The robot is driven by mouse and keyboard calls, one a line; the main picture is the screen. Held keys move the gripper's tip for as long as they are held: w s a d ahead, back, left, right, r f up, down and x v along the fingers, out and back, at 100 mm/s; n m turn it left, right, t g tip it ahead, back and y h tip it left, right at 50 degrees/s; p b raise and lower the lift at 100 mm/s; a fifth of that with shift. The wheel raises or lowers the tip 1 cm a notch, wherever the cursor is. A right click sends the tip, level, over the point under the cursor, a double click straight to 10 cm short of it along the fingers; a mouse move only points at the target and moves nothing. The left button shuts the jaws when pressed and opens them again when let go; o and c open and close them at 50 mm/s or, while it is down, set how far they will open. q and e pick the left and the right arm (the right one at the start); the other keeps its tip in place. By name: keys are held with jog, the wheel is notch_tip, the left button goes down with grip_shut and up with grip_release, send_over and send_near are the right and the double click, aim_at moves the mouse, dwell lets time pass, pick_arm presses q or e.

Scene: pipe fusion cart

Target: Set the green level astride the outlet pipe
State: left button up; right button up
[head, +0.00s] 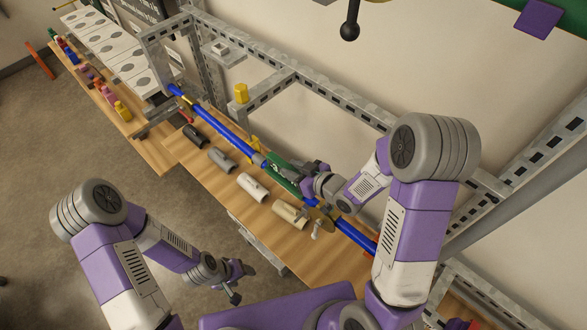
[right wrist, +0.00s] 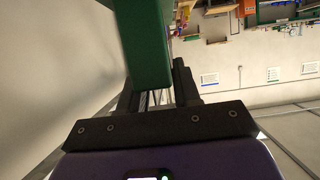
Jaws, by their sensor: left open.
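The green level (head: 279,172) is a long green bar above the bench, and it fills the upper middle of the right wrist view (right wrist: 142,45). My right gripper (head: 312,172) is shut on it; its dark fingers (right wrist: 158,92) lie on either side of the bar. A blue pipe (head: 223,133) runs from the upper left toward the level, and another blue stretch (head: 354,235) shows at the lower right. I cannot tell which stretch is the outlet pipe, or whether the level touches a pipe. My left gripper (head: 240,283) is open and empty, low in front of the bench.
Several grey and cream fittings (head: 253,186) lie along the front of the wooden bench (head: 225,193). A slotted metal frame (head: 330,98) stands behind, with a yellow cylinder (head: 241,93) on it. The floor left of the bench is clear.

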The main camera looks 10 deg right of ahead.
jog(key=o, duration=0.5)
jog(key=shift+r, duration=0.1)
notch_tip(320, 180, up, 8)
jog(key=p, duration=0.5)
jog(key=shift+r, duration=0.95)
jog(key=shift+f, duration=0.1)
